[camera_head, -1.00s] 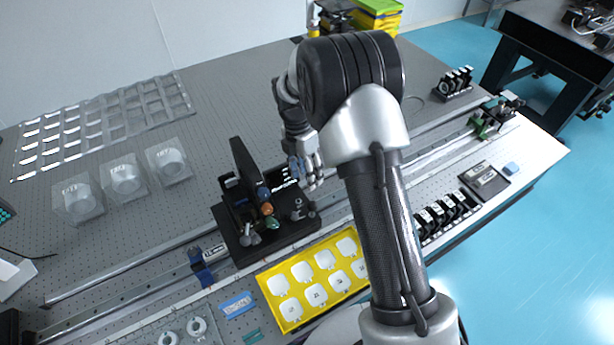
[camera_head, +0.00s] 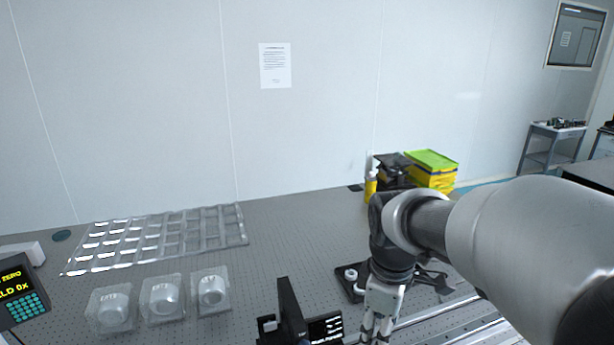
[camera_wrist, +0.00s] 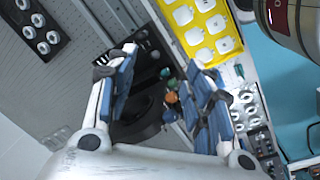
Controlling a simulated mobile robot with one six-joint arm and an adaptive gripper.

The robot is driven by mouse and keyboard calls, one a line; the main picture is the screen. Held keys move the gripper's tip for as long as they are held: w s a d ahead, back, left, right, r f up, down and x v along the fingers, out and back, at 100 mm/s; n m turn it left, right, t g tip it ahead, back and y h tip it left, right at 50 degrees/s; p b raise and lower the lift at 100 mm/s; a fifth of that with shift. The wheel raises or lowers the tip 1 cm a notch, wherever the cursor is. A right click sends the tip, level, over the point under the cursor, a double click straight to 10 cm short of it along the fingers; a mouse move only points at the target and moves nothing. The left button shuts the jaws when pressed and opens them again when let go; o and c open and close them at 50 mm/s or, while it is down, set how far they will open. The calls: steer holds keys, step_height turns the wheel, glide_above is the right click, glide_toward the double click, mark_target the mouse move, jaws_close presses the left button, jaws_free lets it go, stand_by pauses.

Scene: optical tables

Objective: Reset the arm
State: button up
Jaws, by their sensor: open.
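My gripper (camera_head: 376,328) hangs at the bottom of the head view, pointing down, with its tips near or past the lower edge. In the wrist view its two blue-padded fingers (camera_wrist: 162,85) are spread apart with nothing held between them. Beyond them is a black instrument (camera_wrist: 140,105) with small coloured knobs, partly hidden by the fingers. In the head view the black instrument's upright plate (camera_head: 290,312) stands left of my gripper. My arm reaches in from the right side of the head view.
Several clear boxes (camera_head: 163,298) and a clear compartment tray (camera_head: 170,240) sit on the table's left. Yellow and green bins (camera_head: 432,172) stand at the back. The wrist view shows a yellow tray (camera_wrist: 199,20) of white pieces. The table's middle back is clear.

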steer(key=s+m+t+b, duration=0.3)
steer(key=s+m, duration=0.9)
steer(key=s, duration=0.6)
steer(key=shift+s+d+f+b, duration=0.15)
steer(key=shift+d+f+b, duration=0.15)
steer(key=shift+d+b, duration=0.15)
steer(key=shift+c, duration=0.4)
